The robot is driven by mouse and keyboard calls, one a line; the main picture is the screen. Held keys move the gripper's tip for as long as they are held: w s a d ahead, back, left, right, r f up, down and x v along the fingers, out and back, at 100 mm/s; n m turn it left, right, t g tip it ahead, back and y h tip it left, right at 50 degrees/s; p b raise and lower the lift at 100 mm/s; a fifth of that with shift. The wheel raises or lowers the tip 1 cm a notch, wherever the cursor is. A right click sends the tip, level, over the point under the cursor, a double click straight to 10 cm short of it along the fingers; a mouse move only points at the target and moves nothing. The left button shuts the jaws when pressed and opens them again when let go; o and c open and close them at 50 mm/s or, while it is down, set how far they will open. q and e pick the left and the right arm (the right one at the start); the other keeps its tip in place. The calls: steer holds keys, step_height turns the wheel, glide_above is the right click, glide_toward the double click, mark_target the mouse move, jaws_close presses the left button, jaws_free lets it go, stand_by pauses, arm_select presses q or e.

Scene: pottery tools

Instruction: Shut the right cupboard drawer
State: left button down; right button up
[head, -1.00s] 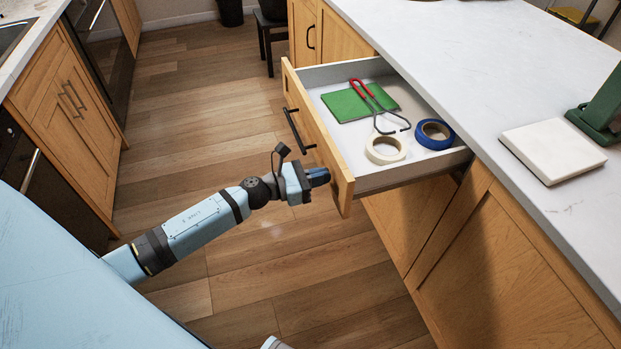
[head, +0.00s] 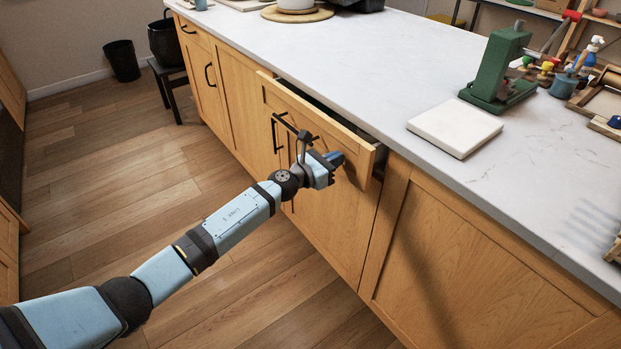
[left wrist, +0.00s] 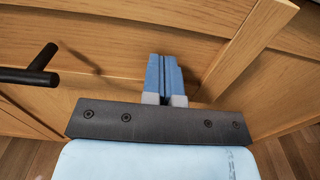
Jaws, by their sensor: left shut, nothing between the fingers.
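The right cupboard drawer (head: 318,118) has a wooden front with a black bar handle and stands slightly out from the cupboard below the white worktop. Only a narrow dark gap shows behind its front, and its contents are hidden. My left gripper (head: 335,160) is shut and empty, with its blue fingertips at the right part of the drawer front. In the left wrist view the shut blue fingers (left wrist: 164,74) point at the wooden front, with the black handle (left wrist: 32,70) to their left. Contact looks likely but I cannot be certain. My right gripper is not in view.
The worktop (head: 390,60) carries a white slab (head: 455,127), a green tool stand (head: 498,70) and several pottery tools. A closed door (head: 470,265) lies right of the drawer. The wooden floor (head: 120,180) at left is clear, with a dark bin (head: 122,60) far back.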

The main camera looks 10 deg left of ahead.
arm_select(q)
steer(key=b+x, duration=0.2)
steer(key=x, duration=0.4)
steer(key=shift+w+d+b, duration=0.25)
steer(key=shift+b, duration=0.15)
steer(key=shift+w+d, duration=0.1)
steer(key=shift+w, duration=0.05)
steer(key=shift+r, duration=0.3)
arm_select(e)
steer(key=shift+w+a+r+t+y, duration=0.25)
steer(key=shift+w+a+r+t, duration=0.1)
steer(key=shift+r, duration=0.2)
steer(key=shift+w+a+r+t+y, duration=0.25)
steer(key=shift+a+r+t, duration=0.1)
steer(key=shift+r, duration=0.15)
